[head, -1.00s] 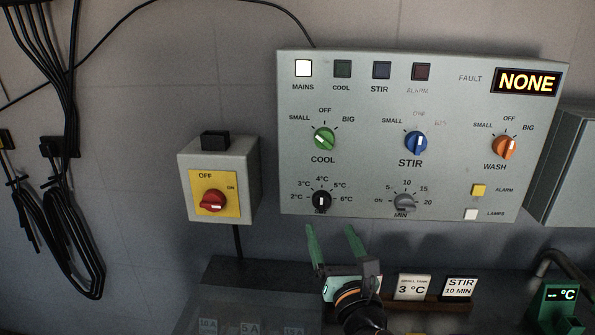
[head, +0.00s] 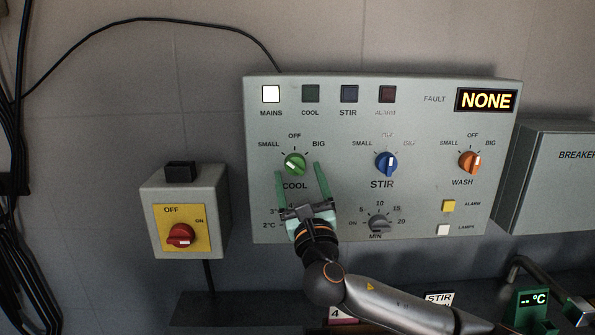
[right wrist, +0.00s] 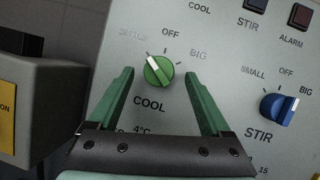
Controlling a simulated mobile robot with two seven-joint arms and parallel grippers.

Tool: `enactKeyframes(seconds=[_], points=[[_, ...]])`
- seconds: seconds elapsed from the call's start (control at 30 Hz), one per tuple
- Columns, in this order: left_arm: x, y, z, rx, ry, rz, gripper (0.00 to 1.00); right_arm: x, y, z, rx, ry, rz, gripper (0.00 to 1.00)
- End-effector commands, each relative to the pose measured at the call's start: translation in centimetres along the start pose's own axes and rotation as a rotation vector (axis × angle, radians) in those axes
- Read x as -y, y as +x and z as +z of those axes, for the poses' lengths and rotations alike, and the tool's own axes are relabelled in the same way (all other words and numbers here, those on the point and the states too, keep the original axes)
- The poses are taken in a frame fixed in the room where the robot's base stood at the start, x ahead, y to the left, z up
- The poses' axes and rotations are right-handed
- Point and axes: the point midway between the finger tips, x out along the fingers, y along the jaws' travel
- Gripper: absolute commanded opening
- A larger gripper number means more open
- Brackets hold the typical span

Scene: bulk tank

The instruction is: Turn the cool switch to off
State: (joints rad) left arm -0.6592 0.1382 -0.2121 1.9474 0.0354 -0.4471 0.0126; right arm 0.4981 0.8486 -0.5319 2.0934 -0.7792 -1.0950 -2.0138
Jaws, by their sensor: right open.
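The green COOL switch (head: 295,163) is on the grey control panel (head: 420,120), under the labels SMALL, OFF and BIG. Its white pointer slants to the upper left, towards SMALL; it also shows in the right wrist view (right wrist: 159,71). My right gripper (head: 298,168) is open and empty in front of the panel. Its green fingers spread to either side of the knob in the picture, with the palm below it. In the right wrist view the knob appears between the fingertips, apart from both. The temperature dial below is mostly hidden by my gripper. My left gripper is not in view.
The blue STIR knob (head: 386,163) and orange WASH knob (head: 470,162) are to the right. A box with a red mains switch (head: 180,236) is at left, and a breaker box (head: 555,180) at right. The fault display (head: 487,100) reads NONE.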

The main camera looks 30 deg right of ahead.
Motion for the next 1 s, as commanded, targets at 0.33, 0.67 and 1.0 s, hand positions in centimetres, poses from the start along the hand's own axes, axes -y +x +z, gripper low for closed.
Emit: enactKeyframes(seconds=[0.33, 0.67, 1.0], points=[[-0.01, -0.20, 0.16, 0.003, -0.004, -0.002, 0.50, -0.06, 1.42, -0.04, -0.001, 0.002, 0.002, 0.82], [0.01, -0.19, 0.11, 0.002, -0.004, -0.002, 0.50, -0.06, 1.37, -0.05, -0.001, 0.002, 0.002, 0.59], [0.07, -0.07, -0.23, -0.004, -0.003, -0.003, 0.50, -0.06, 1.36, -0.05, -0.001, 0.002, 0.002, 0.20]])
